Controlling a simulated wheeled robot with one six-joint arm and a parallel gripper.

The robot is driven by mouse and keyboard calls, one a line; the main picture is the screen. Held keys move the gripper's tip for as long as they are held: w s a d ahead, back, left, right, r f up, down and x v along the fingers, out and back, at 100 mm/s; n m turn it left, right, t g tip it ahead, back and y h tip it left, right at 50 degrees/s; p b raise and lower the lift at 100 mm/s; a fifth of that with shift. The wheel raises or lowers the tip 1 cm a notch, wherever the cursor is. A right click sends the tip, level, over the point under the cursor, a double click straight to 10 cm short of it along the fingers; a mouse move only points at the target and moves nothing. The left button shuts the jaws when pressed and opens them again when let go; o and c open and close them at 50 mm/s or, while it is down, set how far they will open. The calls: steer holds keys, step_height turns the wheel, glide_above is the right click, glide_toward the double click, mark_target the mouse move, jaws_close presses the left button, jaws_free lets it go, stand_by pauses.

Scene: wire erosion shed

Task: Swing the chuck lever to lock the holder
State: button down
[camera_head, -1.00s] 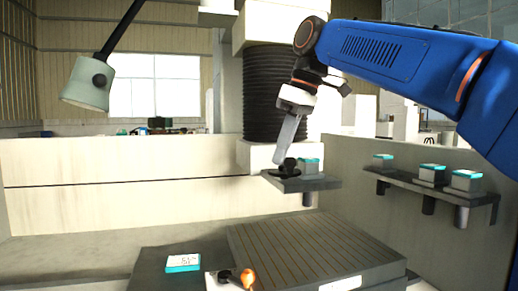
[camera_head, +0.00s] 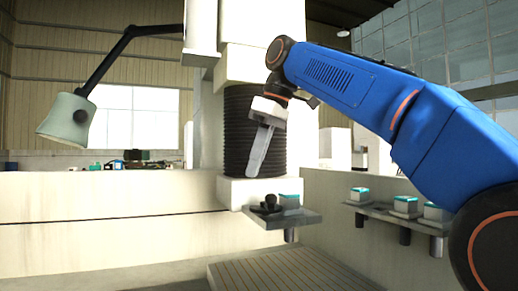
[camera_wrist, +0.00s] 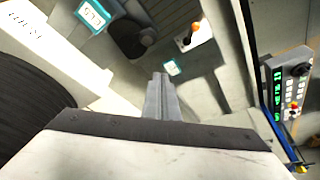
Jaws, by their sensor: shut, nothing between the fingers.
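The chuck lever (camera_wrist: 188,39) shows in the wrist view as a short handle with an orange knob, on a pale chuck plate (camera_wrist: 203,36). It is small there, and I cannot tell its exact angle or whether a holder sits in the chuck. The lever is out of the head view now. My gripper (camera_head: 256,170) is shut and empty, its fingers pointing down in front of the black bellows. In the wrist view the fingers (camera_wrist: 162,80) point towards the lever area but stay well apart from it.
A small shelf (camera_head: 287,221) bears a black rounded part (camera_head: 269,204) and a teal-topped block (camera_head: 289,201) just below my fingertips. A second shelf (camera_head: 425,226) with teal-topped blocks is at right. The bellows (camera_head: 237,115) stand close behind. A control panel (camera_wrist: 289,85) is at right.

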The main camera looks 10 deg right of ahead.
steer(key=shift+w+d+r, duration=0.1)
steer(key=shift+d+r, duration=0.1)
steer(key=shift+r, duration=0.4)
steer(key=shift+w+d+r, duration=0.1)
steer(key=shift+d+r, duration=0.1)
steer(key=shift+r, duration=0.45)
steer(key=shift+d+r, duration=0.2)
steer(key=shift+r, duration=0.4)
